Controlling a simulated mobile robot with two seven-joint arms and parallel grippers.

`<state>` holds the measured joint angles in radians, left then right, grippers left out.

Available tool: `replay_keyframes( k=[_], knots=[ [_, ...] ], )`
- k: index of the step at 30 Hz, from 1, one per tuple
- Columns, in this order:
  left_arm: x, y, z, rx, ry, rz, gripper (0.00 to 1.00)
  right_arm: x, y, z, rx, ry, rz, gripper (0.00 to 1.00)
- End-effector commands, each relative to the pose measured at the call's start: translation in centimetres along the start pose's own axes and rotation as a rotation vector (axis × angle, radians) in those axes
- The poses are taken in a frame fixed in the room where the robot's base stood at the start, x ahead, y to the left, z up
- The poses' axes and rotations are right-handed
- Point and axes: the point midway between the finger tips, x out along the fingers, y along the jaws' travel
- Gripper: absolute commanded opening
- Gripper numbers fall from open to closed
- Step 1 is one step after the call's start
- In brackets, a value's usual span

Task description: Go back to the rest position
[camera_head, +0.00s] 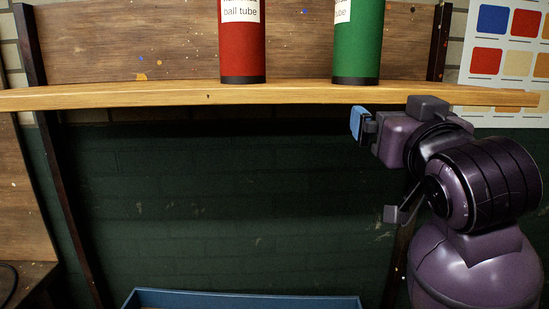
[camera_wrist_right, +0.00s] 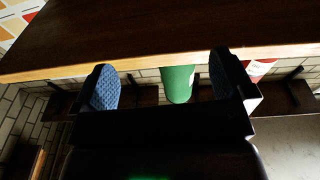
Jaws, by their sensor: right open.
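My right gripper (camera_head: 362,124) is just below the front edge of the wooden shelf (camera_head: 130,96), right of the middle, with a blue fingertip showing. In the right wrist view my right gripper (camera_wrist_right: 166,82) has its two blue pads wide apart, with nothing held between them. A red ball tube (camera_head: 242,45) and a green ball tube (camera_head: 358,45) stand upright on the shelf, tops cut off by the frame. The green tube (camera_wrist_right: 178,84) also shows beyond the pads in the right wrist view, apart from them. My left gripper is not in view.
A blue container (camera_head: 240,299) shows its rim at the bottom, its contents mostly hidden. A poster with coloured squares (camera_head: 510,50) hangs at the right. Dark uprights (camera_head: 70,210) stand below the shelf. The space between the shelf and the container is clear.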

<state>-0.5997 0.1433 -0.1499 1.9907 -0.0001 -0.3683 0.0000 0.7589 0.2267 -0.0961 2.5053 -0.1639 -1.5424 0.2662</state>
Motion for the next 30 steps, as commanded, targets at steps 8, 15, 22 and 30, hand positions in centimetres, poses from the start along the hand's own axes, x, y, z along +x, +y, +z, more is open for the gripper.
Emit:
replay_keyframes(
  k=[8,15,22,30],
  knots=[
    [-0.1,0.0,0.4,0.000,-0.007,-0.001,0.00,-0.8,2.3,13.2,-0.044,-0.307,0.024,1.00],
    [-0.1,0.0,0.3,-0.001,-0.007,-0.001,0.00,-4.4,4.2,23.5,-0.069,-0.560,0.035,1.00],
    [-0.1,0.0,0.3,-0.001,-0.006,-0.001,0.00,-10.1,5.8,32.3,-0.081,-0.801,0.038,1.00],
    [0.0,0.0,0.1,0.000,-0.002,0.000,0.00,-19.1,7.2,40.6,-0.078,-1.080,0.037,1.00]
  ],
)
